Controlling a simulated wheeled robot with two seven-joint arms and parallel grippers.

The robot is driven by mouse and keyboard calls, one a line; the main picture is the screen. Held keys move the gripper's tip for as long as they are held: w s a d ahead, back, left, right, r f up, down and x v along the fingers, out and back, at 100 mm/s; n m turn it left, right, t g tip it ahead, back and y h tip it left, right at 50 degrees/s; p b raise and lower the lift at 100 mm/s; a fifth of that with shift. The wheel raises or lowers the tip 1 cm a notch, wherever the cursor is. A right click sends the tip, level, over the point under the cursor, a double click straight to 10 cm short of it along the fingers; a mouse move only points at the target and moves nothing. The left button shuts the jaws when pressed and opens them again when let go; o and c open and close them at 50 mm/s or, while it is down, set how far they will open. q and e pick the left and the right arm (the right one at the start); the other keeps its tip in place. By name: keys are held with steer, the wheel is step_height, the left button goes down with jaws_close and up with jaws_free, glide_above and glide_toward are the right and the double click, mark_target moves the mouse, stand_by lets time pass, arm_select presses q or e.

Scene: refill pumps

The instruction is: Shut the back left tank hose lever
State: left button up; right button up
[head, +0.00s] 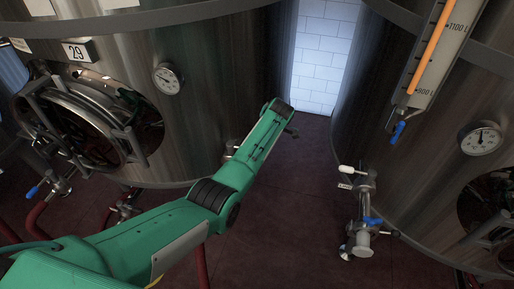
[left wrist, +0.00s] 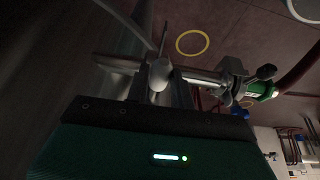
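My left arm reaches across the head view, and its far end, with the left gripper (head: 291,131) small and dark, is beside the left steel tank (head: 215,75). In the left wrist view the left gripper (left wrist: 160,88) is dim, close to a pale rounded lever end (left wrist: 160,73) on a metal pipe fitting. I cannot tell whether the fingers touch or hold it. Part of a fitting (head: 231,147) shows behind my arm at the left tank's base; the rest is hidden. My right gripper is in neither view.
A right tank (head: 400,80) carries a valve with a white lever (head: 347,169) and a blue lever (head: 373,220). A blue lever (head: 33,191) is at far left. A yellow ring (left wrist: 192,43) shows in the wrist view. The red floor (head: 290,220) is clear between the tanks.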

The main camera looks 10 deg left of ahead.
arm_select(q)
steer(key=o, duration=0.3)
steer(key=shift+w, duration=0.1)
steer(key=shift+r, duration=0.1)
steer(key=shift+b+v, duration=1.05)
steer(key=shift+v, duration=5.75)
